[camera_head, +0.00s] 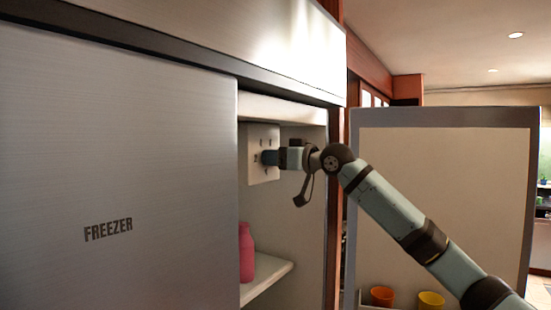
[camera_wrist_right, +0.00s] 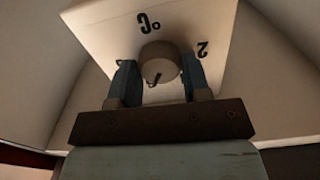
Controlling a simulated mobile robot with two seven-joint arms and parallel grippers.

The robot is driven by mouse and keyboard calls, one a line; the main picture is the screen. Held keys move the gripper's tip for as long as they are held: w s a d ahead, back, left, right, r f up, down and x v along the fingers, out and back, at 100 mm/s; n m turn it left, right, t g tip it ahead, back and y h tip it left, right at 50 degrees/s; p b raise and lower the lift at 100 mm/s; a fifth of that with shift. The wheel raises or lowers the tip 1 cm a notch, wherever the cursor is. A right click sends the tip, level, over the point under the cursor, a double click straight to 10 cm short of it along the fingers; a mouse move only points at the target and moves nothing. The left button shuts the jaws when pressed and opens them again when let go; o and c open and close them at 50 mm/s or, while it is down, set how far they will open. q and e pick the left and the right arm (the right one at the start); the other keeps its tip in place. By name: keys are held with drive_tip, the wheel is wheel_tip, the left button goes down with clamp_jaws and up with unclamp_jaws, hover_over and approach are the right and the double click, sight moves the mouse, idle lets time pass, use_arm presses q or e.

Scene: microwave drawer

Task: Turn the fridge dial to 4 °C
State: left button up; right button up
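The fridge dial (camera_wrist_right: 160,62) is a round pale knob with a dark pointer mark, on a white panel (camera_wrist_right: 112,28) printed with "°C" and a "2"; other markings are hidden or too small to read. The panel (camera_head: 262,172) is on the fridge's inner left wall in the head view. My right gripper (camera_head: 268,157) reaches in to the panel and hides the dial there. In the right wrist view its two fingers (camera_wrist_right: 159,80) stand on either side of the dial; whether they press on it I cannot tell. My left gripper is not in view.
The closed freezer door (camera_head: 110,170) fills the left. A pink bottle (camera_head: 246,252) stands on a fridge shelf (camera_head: 266,277) below the panel. The open fridge door (camera_head: 445,190) is at the right, with orange (camera_head: 382,296) and yellow (camera_head: 431,300) cups low on it.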

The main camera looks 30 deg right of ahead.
drive_tip(key=shift+c, duration=1.4)
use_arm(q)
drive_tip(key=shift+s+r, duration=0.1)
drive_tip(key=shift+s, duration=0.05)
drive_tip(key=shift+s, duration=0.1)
use_arm(e)
drive_tip(key=shift+n, duration=6.1)
